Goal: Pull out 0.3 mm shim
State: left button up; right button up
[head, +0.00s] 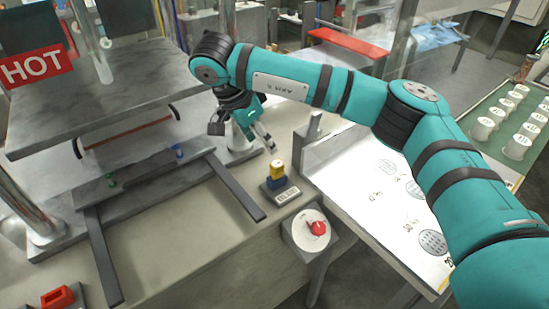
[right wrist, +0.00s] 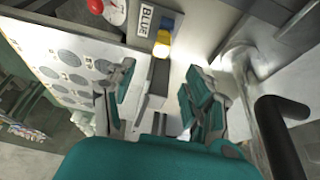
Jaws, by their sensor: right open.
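No 0.3 mm marking can be read, so I cannot tell which piece is that shim. A small block with a yellow top (head: 277,168) stands on a dark base beside the press; its label plate (head: 287,196) reads BLUE in the right wrist view (right wrist: 146,19). A green knob (head: 112,182) and a blue knob (head: 179,151) sit on a dark bar (head: 140,172) at the press front. My right gripper (head: 262,142) hangs behind the yellow-topped block, open and empty; its spread fingers show in the right wrist view (right wrist: 160,105). My left gripper is out of view.
The press's upper plate (head: 100,90) with a HOT sign (head: 36,67) overhangs the left. Dark rails (head: 236,188) run forward from the press. A red-knobbed dial (head: 316,229) and a white board with printed circles (head: 370,185) lie to the right.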

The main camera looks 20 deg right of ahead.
aim_at(277, 164)
jog(key=p+x, duration=0.2)
jog(key=x, duration=0.9)
jog(key=shift+w+d+f, duration=0.15)
jog(key=shift+f, duration=0.4)
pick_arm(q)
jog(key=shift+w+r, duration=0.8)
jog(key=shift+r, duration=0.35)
pick_arm(e)
jog(key=shift+f, duration=0.1)
jog(key=shift+c, duration=0.3)
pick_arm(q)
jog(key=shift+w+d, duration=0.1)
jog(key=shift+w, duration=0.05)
pick_arm(e)
grip_shut()
